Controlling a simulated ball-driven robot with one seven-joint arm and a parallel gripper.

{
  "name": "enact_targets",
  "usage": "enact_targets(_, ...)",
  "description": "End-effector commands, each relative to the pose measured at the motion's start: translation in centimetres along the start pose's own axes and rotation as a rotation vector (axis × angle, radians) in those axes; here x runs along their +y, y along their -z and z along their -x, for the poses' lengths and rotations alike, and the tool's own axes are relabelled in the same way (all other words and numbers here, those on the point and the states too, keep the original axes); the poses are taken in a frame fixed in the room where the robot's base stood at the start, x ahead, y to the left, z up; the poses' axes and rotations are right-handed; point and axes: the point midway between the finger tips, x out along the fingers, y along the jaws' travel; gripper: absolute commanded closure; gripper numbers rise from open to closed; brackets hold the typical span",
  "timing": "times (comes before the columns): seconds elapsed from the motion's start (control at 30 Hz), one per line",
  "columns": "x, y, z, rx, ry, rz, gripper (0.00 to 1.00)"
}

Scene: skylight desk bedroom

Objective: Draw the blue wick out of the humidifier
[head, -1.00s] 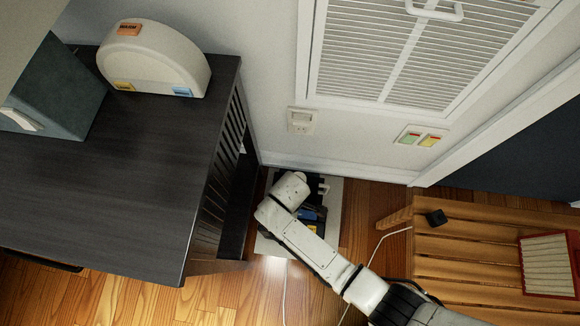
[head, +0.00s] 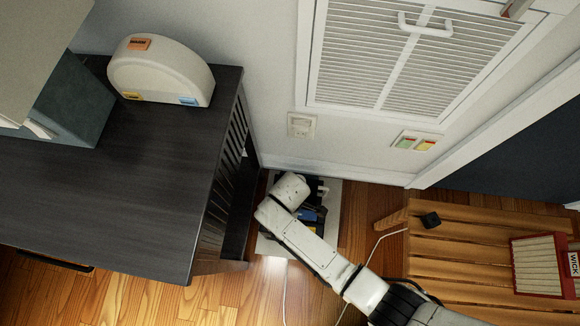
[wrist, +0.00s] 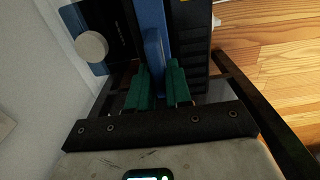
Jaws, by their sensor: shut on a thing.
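The humidifier (head: 334,200) is a low pale box with a dark top, on the floor between the dark desk and the slatted bench. Blue parts (head: 310,214) show on its top beside my arm. In the wrist view the blue wick (wrist: 149,15) is a blue strip with a narrow raised tab. My gripper (wrist: 158,76) has green finger pads closed on either side of that tab. In the head view my gripper's fingers are hidden behind my wrist. The wick's lower end is hidden, so I cannot tell how deep it sits.
A pale knob (wrist: 91,46) stands left of the wick, and black ribs lie to its right. The desk (head: 130,180) is close on the left. The bench (head: 450,245) on the right bears a red-framed pleated panel (head: 537,265) beside a "WICK" label. A cord crosses the floor.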

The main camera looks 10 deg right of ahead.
Motion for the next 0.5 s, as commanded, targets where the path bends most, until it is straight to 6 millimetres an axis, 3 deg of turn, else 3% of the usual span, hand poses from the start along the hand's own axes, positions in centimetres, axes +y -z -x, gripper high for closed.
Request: enact_targets(0.5,0.0,0.0,3.1,0.000,0.000,0.000,1.00)
